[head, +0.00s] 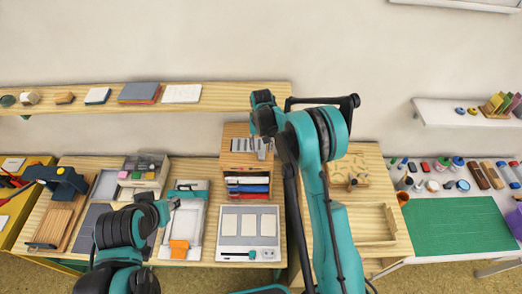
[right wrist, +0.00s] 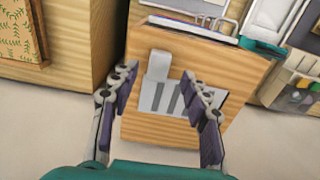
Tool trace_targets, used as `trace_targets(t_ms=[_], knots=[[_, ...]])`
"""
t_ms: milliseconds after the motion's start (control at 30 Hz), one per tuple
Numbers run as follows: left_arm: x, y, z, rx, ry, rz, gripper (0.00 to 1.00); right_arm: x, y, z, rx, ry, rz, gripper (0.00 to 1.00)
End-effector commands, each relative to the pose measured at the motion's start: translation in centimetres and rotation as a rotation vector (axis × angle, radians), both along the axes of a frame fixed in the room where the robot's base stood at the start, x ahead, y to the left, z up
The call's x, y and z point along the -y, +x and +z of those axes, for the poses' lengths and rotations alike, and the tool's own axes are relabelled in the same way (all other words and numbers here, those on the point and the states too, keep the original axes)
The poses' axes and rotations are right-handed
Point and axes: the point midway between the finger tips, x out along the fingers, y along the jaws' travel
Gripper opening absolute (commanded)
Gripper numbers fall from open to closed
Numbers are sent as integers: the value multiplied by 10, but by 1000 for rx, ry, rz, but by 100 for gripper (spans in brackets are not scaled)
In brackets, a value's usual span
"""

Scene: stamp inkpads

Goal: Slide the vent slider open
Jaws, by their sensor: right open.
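The vent (right wrist: 190,98) is a grey plate with dark slots on the face of a wooden box. A pale tab, the vent slider (right wrist: 158,62), stands at the plate's left end in the right wrist view. My right gripper (right wrist: 160,74) is open, one finger on each side of the slider, with gaps between; I cannot tell any contact. In the head view the vent (head: 246,145) is on the upper part of the wooden cabinet (head: 231,161), partly behind my right wrist.
Red and blue items (head: 248,188) fill the cabinet's lower shelf. A pale panel with three cards (head: 226,248) lies in front. A wall shelf (head: 225,98) runs behind. A green mat (head: 455,226) lies on the right table.

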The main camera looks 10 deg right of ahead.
Motion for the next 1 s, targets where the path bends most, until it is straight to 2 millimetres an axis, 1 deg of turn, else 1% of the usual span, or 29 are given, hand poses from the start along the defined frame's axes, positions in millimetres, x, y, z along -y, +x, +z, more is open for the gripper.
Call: trace_targets(t_ms=[100,233,367,567,600,667,700,767,933,1000], knots=[[0,0,5,0,0,0,40,0,0,-18,0,0,0,47],[0,0,7,0,0,0,40,0,0,-32,1,0,0,47],[0,0,7,0,0,0,40,0,0,-38,1,0,0,47],[0,0,7,0,0,0,40,0,0,-38,0,0,0,47],[0,0,7,0,0,0,40,0,0,-38,0,0,0,41],[0,0,7,0,0,0,40,0,0,-38,1,0,0,25],[0,0,7,0,0,0,40,0,0,-38,1,0,0,15],[0,0,7,0,0,0,40,0,0,-38,1,0,0,0],[0,0,6,0,0,0,40,-1,0,-39,1,0,0,0],[0,0,3,0,0,0,40,-5,1,-40,2,0,2,0]])
